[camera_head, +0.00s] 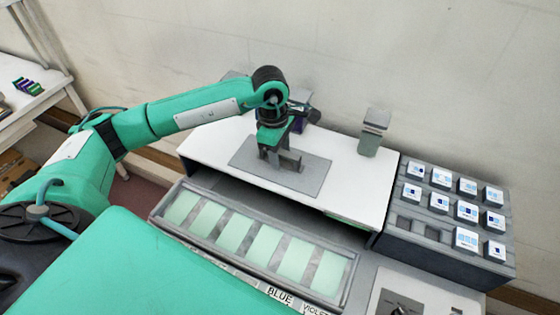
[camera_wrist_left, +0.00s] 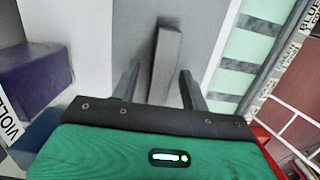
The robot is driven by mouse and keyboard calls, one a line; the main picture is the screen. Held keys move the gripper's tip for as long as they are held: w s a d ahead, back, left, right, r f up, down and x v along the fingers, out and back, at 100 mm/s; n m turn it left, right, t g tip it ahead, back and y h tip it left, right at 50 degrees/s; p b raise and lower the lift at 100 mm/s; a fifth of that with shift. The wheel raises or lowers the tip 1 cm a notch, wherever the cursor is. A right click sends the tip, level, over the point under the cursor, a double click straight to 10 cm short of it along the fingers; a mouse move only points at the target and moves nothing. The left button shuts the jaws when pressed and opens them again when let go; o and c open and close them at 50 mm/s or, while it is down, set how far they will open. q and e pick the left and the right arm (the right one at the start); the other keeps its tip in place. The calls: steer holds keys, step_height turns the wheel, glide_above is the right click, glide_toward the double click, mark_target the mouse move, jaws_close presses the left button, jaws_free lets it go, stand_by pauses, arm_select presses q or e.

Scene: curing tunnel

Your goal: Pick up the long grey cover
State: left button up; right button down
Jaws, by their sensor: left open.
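The long grey cover (camera_wrist_left: 166,58) is a narrow grey bar, best seen in the left wrist view. It is on a flat grey plate (camera_head: 314,182) on the white table top. My left gripper (camera_wrist_left: 158,80) is open, with one dark finger on each side of the cover's near end and gaps visible beside it. In the head view my left gripper (camera_head: 280,158) points down over the plate and hides most of the cover there. My right gripper is not in view.
A grey-green block (camera_head: 373,135) stands behind right on the white table (camera_head: 225,140). A purple block (camera_wrist_left: 32,80) shows in the wrist view. A framed row of pale green panels (camera_head: 265,246) lies in front. A grey rack (camera_head: 470,258) of labelled cubes stands right.

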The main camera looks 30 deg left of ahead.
arm_select(q)
steer(key=shift+f+b, duration=0.2)
steer(key=shift+b, duration=0.2)
stand_by(0.4)
jaws_close()
